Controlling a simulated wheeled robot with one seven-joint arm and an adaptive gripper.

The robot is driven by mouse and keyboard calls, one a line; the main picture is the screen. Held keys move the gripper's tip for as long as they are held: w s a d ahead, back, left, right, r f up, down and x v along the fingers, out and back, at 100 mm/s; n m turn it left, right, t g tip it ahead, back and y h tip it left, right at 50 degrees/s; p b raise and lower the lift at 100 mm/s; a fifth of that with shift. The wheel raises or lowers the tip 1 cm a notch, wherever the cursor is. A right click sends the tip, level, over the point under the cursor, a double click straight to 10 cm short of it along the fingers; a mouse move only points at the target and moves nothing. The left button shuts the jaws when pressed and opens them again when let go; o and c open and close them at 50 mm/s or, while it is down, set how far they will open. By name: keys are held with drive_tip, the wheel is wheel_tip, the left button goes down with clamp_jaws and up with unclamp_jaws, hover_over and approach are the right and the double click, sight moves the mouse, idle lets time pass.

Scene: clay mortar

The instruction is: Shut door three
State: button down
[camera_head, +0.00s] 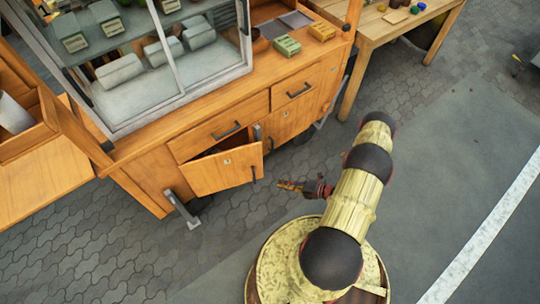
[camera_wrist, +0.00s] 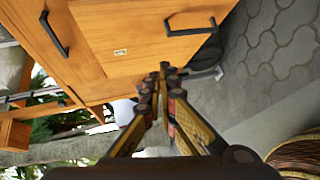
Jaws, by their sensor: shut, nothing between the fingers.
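In the head view an orange wooden cabinet door (camera_head: 222,172) on the cart's lower front stands ajar, with a dark gap above it. It has a small pale label, too small to read, and a black handle (camera_head: 253,174) near its right edge. My gripper (camera_head: 281,184) is to the right of this door, apart from it, pointing left with its fingers together and empty. In the wrist view the shut fingers (camera_wrist: 164,68) reach up toward a wooden panel (camera_wrist: 145,30) with a pale label and a black handle. I cannot tell which door carries the number three.
Drawers (camera_head: 226,125) and another closed door (camera_head: 280,121) are on the cart front. A glass case (camera_head: 170,55) tops the cart. A wooden table (camera_head: 390,25) is at upper right. Paved ground (camera_head: 110,245) is clear.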

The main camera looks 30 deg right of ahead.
wheel_tip(320, 180, up, 8)
drive_tip(key=w+d+f+t, duration=0.1)
drive_tip(key=w+d+t, duration=0.1)
drive_tip(key=t, duration=0.1)
drive_tip(key=b, duration=0.3)
approach(252, 149)
drive_tip(key=w+a+f, duration=0.1)
drive_tip(key=w+a, duration=0.1)
drive_tip(key=w, duration=0.1)
drive_tip(key=shift+w+d+y, duration=0.1)
drive_tip(key=shift+w+y, duration=0.3)
drive_tip(key=shift+w, duration=0.05)
